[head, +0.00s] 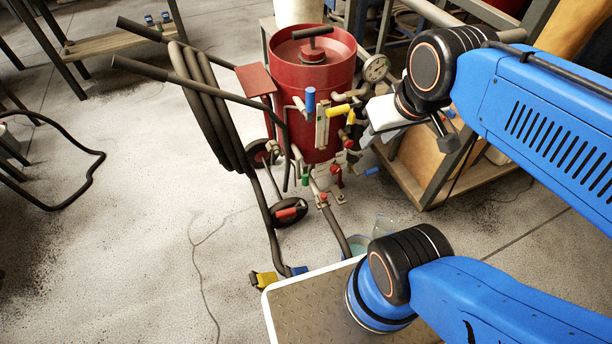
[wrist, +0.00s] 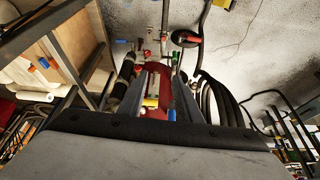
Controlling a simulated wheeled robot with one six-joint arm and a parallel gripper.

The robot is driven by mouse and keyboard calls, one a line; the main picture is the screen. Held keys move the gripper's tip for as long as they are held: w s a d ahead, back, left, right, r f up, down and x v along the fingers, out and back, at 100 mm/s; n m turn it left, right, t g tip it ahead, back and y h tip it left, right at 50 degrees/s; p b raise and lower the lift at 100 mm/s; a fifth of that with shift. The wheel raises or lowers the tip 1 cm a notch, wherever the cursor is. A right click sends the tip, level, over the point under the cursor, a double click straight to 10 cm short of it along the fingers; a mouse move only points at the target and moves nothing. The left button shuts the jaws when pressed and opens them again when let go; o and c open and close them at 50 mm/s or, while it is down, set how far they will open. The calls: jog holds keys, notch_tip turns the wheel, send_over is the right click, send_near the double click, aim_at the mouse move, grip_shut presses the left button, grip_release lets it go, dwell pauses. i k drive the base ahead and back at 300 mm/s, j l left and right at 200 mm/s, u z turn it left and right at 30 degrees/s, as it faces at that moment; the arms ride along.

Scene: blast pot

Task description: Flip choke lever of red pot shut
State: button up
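The red pot (head: 310,90) stands upright in the head view, with a black T-handle on its lid. Several coloured levers sit on its near side: a blue one (head: 310,100), a yellow one (head: 338,110), a green one (head: 305,180) and small red ones (head: 337,181). I cannot tell which is the choke lever. My gripper (wrist: 163,78) hangs right of the pot in the head view. In the wrist view its two grey fingers are apart, with a yellow lever (wrist: 151,102) and part of the red pot seen between them. Contact with any lever is not visible.
Black hoses (head: 205,105) and long handles stand left of the pot. A pressure gauge (head: 376,68) is close to my gripper. A wooden-shelved bench (head: 405,185) stands to the right. The concrete floor (head: 150,210) at left is mostly clear.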

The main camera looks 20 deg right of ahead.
aim_at(305, 175)
jog(key=k+j, duration=0.1)
jog(key=j, duration=0.25)
jog(key=k+j, duration=0.1)
jog(key=j, duration=0.3)
jog(key=k+j, duration=0.1)
jog(key=j, duration=0.25)
jog(key=k+j+z, duration=0.1)
jog(key=j, duration=0.25)
jog(key=k+j, duration=0.1)
jog(key=j, duration=0.3)
